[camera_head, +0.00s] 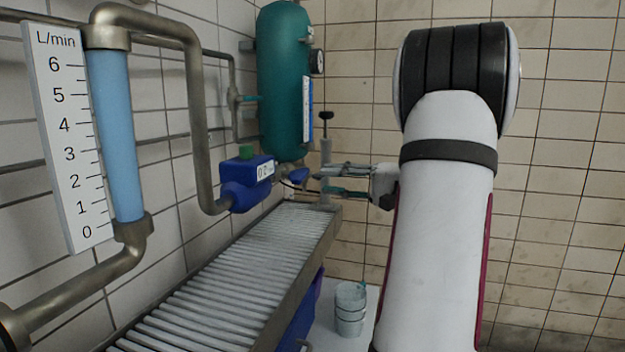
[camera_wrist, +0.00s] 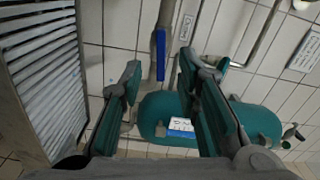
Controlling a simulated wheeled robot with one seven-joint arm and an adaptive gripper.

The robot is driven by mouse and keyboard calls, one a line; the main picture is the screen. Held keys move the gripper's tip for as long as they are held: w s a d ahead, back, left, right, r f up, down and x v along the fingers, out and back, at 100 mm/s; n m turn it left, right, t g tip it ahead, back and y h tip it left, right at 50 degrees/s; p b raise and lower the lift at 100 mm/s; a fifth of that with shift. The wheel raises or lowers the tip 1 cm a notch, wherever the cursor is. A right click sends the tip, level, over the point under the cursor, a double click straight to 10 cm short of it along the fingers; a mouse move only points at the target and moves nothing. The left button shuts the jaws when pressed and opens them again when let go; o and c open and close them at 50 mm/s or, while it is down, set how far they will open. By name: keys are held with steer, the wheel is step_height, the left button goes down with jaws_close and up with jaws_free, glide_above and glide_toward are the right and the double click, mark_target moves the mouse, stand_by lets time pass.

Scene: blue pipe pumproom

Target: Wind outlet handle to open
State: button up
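My gripper (camera_head: 322,179) is open in the head view, its two teal-padded fingers pointing left towards a blue lever-like handle (camera_head: 298,175) below the green tank (camera_head: 284,85). The fingers look apart from the handle and hold nothing. In the wrist view, my gripper (camera_wrist: 160,68) is open, with a narrow blue bar (camera_wrist: 160,54) on a grey pipe showing between and beyond the fingertips. It may be the same handle, but I cannot tell for certain. The tank (camera_wrist: 258,118) lies across the lower part of that view, partly hidden by the fingers.
A blue meter box (camera_head: 240,184) with a green cap sits on the pipe left of the handle. A ribbed grey bench (camera_head: 235,262) runs below. A black T-handle (camera_head: 325,116) stands close behind my gripper. Stacked buckets (camera_head: 350,308) stand lower down. A flow gauge (camera_head: 115,135) is at left.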

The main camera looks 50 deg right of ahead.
mark_target(305, 176)
steer(key=shift+v, duration=2)
steer(key=o, duration=0.7)
steer(key=shift+d, duration=0.1)
steer(key=o, duration=0.5)
steer(key=shift+w+d+r+m+p, duration=0.1)
steer(key=shift+m+p, duration=0.2)
steer(key=shift+p, duration=0.4)
steer(key=shift+c, duration=0.2)
steer(key=w+a+m+p, duration=0.1)
steer(key=w+m+p, duration=0.2)
steer(key=m+p, duration=0.2)
steer(key=w+a+m+p, duration=0.1)
steer(key=w+m+p, duration=0.3)
steer(key=p, duration=0.7)
steer(key=w+a+m+p, duration=0.1)
steer(key=w+m+p, duration=0.3)
steer(key=m+p, duration=0.4)
steer(key=shift+w+a, duration=0.2)
steer(key=shift+a, duration=0.15)
